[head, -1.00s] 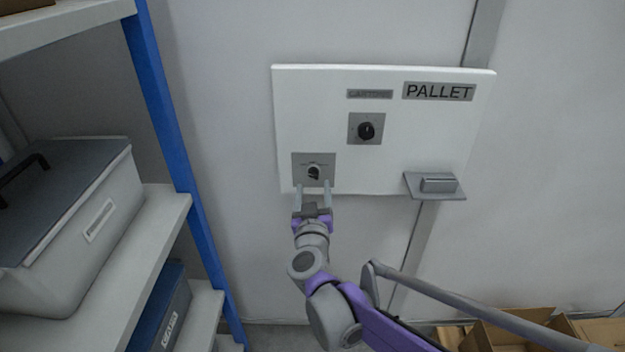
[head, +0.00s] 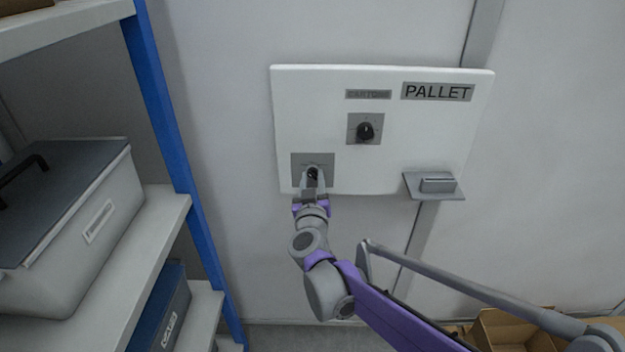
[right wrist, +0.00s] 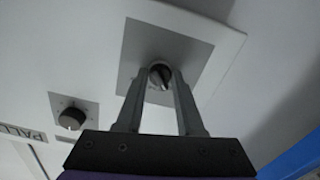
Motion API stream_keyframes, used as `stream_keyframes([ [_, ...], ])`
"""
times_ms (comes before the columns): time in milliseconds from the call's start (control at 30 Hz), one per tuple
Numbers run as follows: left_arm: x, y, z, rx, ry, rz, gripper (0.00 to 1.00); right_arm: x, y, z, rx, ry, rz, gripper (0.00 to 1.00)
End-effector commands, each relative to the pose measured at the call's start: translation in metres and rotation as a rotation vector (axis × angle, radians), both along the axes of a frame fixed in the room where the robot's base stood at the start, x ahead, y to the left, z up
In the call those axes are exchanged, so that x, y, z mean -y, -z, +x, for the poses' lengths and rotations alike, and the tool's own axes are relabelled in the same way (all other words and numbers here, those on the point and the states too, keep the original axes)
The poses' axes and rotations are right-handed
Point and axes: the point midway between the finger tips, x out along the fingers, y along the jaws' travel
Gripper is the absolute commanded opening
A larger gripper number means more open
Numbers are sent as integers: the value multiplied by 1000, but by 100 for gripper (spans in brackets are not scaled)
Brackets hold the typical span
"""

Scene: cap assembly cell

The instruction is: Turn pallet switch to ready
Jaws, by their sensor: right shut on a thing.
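The white wall panel carries two rotary switches on grey plates. My right gripper (head: 313,178) has its fingers around the black knob of the lower left switch (head: 312,171) and is shut on it. In the right wrist view the two fingertips (right wrist: 163,80) meet this knob (right wrist: 160,74), which has a pale pointer line; its setting is too small to read. The upper switch (head: 365,131) has a black knob and stands free below a small grey label. It also shows in the right wrist view (right wrist: 71,118). My left gripper is not in view.
The panel (head: 430,130) bears a PALLET sign (head: 437,92) and a small grey ledge (head: 434,186) with a block at lower right. A shelf with a blue post (head: 170,120) and a lidded grey box (head: 85,230) stands left. Cardboard boxes (head: 510,330) lie at lower right.

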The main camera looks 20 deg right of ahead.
Motion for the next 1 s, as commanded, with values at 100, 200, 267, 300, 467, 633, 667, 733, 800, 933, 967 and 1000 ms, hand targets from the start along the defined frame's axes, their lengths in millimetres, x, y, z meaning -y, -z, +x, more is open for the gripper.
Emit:
stream_keyframes([
  [100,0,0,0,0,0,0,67,0,0,0,0,0,0,0],
  [200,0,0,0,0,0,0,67,0,0,0,0,0,1,0],
  [267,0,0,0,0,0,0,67,0,0,0,1,0,4,0],
  [300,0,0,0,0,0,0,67,0,0,0,2,0,8,0],
  [467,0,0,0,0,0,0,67,0,0,0,14,0,47,0],
  [633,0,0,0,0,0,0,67,0,0,0,40,0,140,0],
  [667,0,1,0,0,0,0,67,0,0,0,47,0,162,0],
  [733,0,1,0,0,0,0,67,0,0,0,62,0,217,0],
  [800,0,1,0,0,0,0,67,0,0,0,80,0,278,0],
  [933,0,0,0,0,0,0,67,-1,0,0,114,0,396,0],
  [967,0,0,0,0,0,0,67,-1,0,0,122,0,424,0],
  [1000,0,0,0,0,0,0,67,-1,0,0,133,0,461,0],
])
